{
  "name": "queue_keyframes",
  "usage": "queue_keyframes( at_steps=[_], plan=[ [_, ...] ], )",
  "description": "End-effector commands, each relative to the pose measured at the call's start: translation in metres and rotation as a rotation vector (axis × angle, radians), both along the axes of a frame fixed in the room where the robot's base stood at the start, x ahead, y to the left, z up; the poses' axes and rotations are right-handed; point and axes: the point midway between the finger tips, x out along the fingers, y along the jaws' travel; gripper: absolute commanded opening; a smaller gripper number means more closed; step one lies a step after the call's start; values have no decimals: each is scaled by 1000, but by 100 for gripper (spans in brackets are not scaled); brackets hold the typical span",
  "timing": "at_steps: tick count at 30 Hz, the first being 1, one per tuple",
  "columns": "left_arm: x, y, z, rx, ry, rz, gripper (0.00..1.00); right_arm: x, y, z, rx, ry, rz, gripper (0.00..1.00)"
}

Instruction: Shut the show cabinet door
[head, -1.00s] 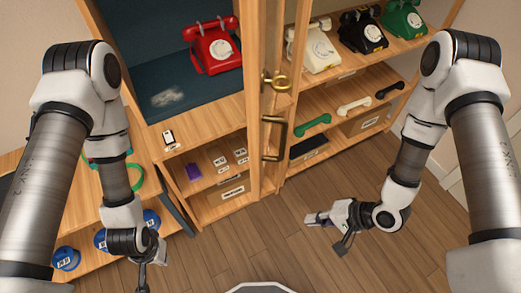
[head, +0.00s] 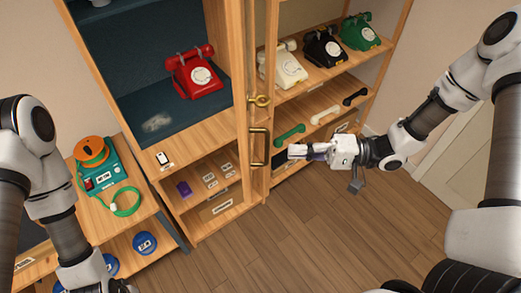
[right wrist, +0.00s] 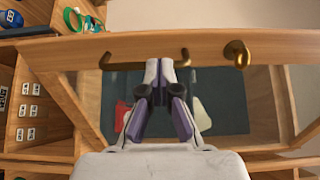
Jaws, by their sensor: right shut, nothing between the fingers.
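The show cabinet (head: 212,133) stands at the centre, with a red dial phone (head: 195,75) on its dark blue-lined shelf. Its door (head: 257,60) stands open and is seen nearly edge-on in the head view. My right gripper (head: 292,152) is shut and empty, just right of the handle. In the right wrist view, my fingertips (right wrist: 165,68) lie in front of the door frame (right wrist: 100,46), beside the handle (right wrist: 184,60); contact cannot be told. My left gripper is out of view below the frame.
Open shelves at right hold a white phone (head: 283,65), a black phone (head: 324,48), a green phone (head: 360,32) and handsets (head: 290,135). A low bench (head: 150,205) with a teal device (head: 101,172) stands at left. The wooden floor (head: 300,230) in front is clear.

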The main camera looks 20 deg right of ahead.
Motion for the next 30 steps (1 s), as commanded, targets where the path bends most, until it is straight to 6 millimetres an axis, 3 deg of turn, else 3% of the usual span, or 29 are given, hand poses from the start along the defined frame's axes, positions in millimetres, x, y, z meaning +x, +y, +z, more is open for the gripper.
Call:
queue_keyframes(
  at_steps=[6, 12, 30],
  plan=[
    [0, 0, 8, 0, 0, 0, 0, 12, 44, 1, -4, 2, 7, 0],
    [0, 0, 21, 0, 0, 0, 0, 21, 72, 2, -3, 1, 3, 0],
    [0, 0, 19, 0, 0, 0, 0, 28, 84, -1, -1, -1, -5, 0]
  ],
)
